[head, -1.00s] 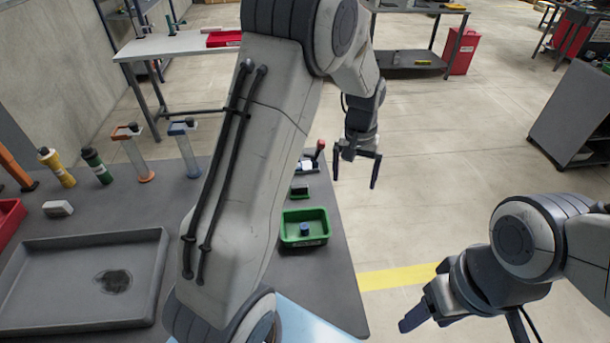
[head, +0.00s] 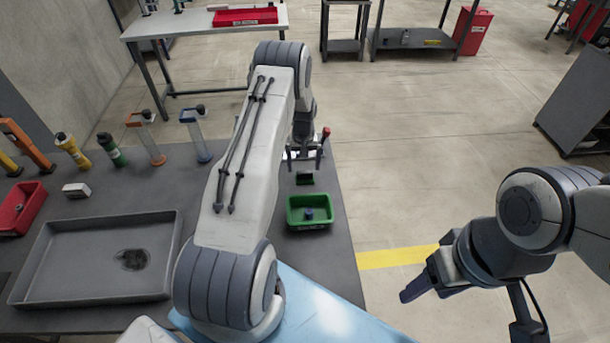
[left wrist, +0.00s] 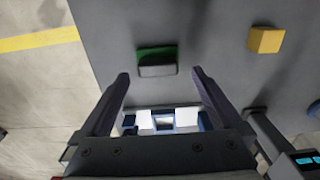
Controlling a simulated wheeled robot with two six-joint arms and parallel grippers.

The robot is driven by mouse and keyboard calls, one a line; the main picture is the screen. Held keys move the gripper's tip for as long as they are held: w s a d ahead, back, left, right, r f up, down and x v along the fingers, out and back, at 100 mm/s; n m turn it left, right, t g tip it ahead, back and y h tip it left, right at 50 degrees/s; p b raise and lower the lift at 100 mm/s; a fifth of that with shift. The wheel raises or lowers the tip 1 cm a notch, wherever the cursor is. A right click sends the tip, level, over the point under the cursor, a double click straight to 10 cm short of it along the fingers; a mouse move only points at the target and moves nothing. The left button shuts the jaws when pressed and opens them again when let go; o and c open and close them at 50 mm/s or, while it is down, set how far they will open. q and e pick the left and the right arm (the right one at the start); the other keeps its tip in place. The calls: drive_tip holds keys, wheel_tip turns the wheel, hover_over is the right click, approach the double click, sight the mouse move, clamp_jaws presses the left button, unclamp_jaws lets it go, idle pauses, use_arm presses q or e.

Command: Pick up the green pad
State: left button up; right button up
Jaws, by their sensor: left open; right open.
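The green pad (head: 304,179) lies on the dark bench near its right edge, beyond the green bin. In the left wrist view the pad (left wrist: 157,53) shows green on top with a grey-black side, just past the fingertips. My left gripper (head: 304,162) is open and empty, above the bench close to the pad. In the left wrist view its two fingers (left wrist: 160,75) are spread, with the pad apart from them and centred between their tips. My right gripper (head: 424,288) hangs off the bench at the lower right, away from the pad.
A green bin (head: 294,224) with a blue piece stands nearer me. A red-knobbed device (head: 326,133) is close to the left gripper. The left wrist view shows a yellow block (left wrist: 266,40) and a white-and-blue object near the fingers. A grey tray (head: 60,285) lies left.

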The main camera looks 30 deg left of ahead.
sight(305, 172)
use_arm(q)
wheel_tip(305, 172, down, 3)
drive_tip(key=shift+d+f+p, duration=0.15)
drive_tip(key=shift+p, duration=0.6)
drive_tip(key=shift+f, duration=0.4)
drive_tip(key=shift+w, duration=0.1)
drive_tip(key=c, duration=1.2)
drive_tip(key=shift+c, duration=0.2)
